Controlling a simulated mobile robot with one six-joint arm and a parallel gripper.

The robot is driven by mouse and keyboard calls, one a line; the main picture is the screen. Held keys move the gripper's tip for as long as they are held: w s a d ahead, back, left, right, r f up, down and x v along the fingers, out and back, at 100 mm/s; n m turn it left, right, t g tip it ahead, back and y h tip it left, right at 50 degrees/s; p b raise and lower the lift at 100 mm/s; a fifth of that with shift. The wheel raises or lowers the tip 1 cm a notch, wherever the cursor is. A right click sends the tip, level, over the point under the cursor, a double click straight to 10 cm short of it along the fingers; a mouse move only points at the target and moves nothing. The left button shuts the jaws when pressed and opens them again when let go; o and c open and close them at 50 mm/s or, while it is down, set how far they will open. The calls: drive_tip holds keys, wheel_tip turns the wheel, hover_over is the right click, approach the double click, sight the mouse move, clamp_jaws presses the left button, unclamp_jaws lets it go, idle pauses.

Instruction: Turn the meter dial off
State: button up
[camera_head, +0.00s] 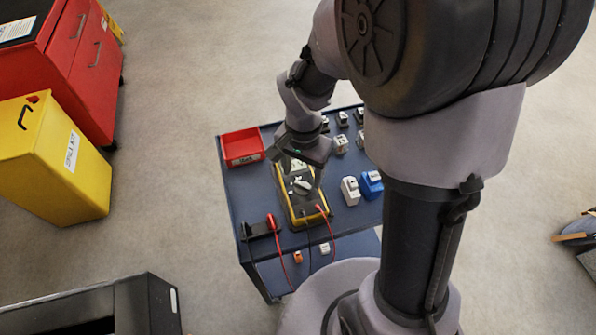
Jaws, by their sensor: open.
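The meter (289,208) is a yellow-edged dark unit lying on the blue cart top, with red and black leads at its near end. Its pale dial (302,185) shows in the middle of its face. My gripper (301,171) is over the far half of the meter, close to the dial. The gripper is open and appears empty. My wrist hides the meter's far end. I cannot tell whether the fingers touch the dial, or which setting it points to.
The blue cart (237,190) also carries a red bin (242,147), a black holder (260,229) with a red probe, a white block (350,190), a blue block (371,184) and several small grey-white parts. A red cabinet (92,85) and yellow bin (60,165) stand left. Floor between is clear.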

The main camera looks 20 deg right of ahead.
sight(303, 186)
wheel_tip(303, 186, down, 4)
drive_tip(key=shift+f+b, duration=0.25)
drive_tip(key=shift+b, duration=0.4)
clamp_jaws()
drive_tip(key=shift+n, duration=0.3)
drive_tip(key=n+p, duration=0.1)
drive_tip(key=n, duration=0.2)
drive_tip(key=shift+r+n+p, duration=0.1)
drive_tip(key=shift+n+p, duration=0.2)
drive_tip(key=shift+d+n+p, duration=0.1)
drive_tip(key=shift+n+p, duration=0.6)
drive_tip(key=shift+n, duration=1.6)
